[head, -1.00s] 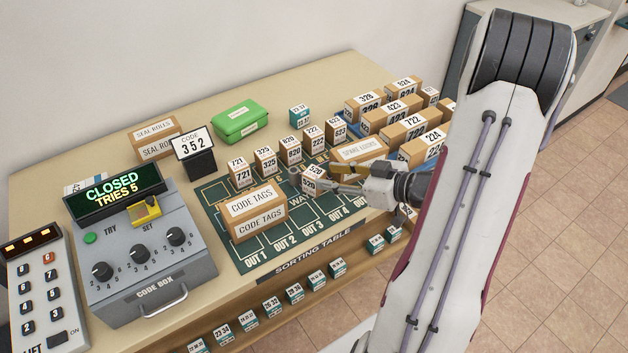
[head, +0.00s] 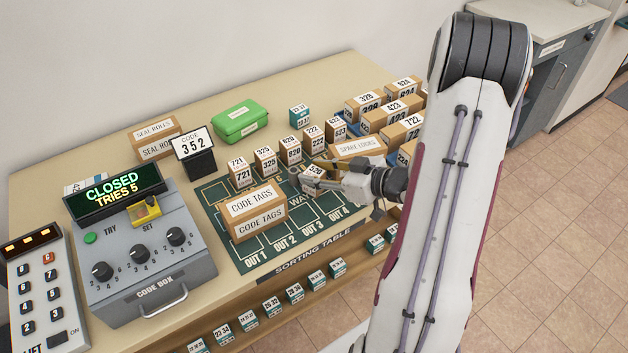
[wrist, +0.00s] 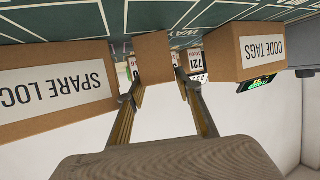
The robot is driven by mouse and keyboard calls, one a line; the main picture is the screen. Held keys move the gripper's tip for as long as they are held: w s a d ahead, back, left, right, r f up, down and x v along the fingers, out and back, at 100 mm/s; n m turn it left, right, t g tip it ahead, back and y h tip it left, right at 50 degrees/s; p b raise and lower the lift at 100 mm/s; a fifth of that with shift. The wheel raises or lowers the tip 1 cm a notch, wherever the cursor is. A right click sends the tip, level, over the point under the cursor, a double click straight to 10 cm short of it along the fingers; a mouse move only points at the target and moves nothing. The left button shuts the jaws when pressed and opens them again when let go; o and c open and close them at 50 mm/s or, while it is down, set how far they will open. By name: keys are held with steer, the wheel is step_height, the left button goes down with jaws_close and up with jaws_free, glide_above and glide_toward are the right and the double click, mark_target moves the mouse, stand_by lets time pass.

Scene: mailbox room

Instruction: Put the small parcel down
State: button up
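The small parcel marked 520 (head: 313,172) is a brown box with a white label, at the middle-right part of the green sorting mat (head: 222,208). My gripper (head: 309,182) has its fingers on either side of it, reaching in from the right. In the wrist view, which is upside down, the plain brown face of the parcel (wrist: 153,58) sits between the two fingertips (wrist: 158,86). The fingers look closed on its sides. The parcel's far end is at or very near the mat; I cannot tell whether it touches.
The CODE TAGS box (head: 257,213) stands left of the parcel, and the SPARE LOCKS box (head: 357,148) behind right. A row of small parcels (head: 290,150) stands behind. The code box (head: 145,262) is at left.

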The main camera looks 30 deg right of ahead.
mark_target(317, 174)
stand_by(0.3)
steer(key=c, duration=0.9)
steer(key=shift+r, duration=0.2)
steer(key=shift+r, duration=4.8)
